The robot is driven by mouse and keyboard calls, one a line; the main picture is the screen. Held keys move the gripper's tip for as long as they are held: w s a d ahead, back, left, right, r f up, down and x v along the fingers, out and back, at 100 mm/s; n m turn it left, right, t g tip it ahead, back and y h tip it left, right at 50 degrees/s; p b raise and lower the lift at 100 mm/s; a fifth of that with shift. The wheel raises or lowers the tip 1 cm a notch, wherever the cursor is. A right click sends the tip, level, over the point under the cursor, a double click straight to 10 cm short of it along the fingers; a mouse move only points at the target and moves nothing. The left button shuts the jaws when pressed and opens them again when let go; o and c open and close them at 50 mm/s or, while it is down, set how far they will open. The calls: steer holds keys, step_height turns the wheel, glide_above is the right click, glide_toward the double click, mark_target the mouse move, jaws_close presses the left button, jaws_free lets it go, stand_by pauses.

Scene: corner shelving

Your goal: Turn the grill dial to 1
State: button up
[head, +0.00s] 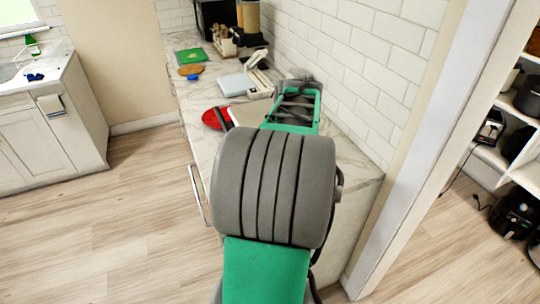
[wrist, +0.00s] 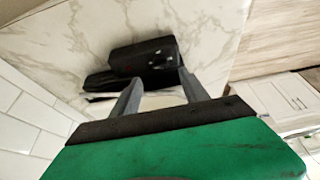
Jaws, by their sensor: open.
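A black appliance (wrist: 143,58), which looks like the grill, sits on the marble counter (wrist: 75,35) in the wrist view. Small pale marks show on its right part; I cannot make out a dial or its setting. My gripper (wrist: 160,79) is open, its two grey fingers apart and pointing at the appliance's near side. A pale surface shows between the fingers. I cannot tell whether a fingertip touches the appliance. In the head view my arm hides the gripper and most of the appliance's surroundings.
On the counter (head: 189,90) in the head view are a red round item (head: 213,118), a pale flat box (head: 236,84), a round brown board (head: 190,70) and a green board (head: 191,55). A tiled wall (head: 345,55) bounds the right side. Open floor (head: 110,220) lies left.

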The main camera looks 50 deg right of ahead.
steer(key=p+x, duration=0.1)
steer(key=x, duration=0.6)
steer(key=shift+w+f, duration=0.1)
steer(key=shift+f, duration=0.15)
steer(key=shift+c, duration=0.2)
jaws_close()
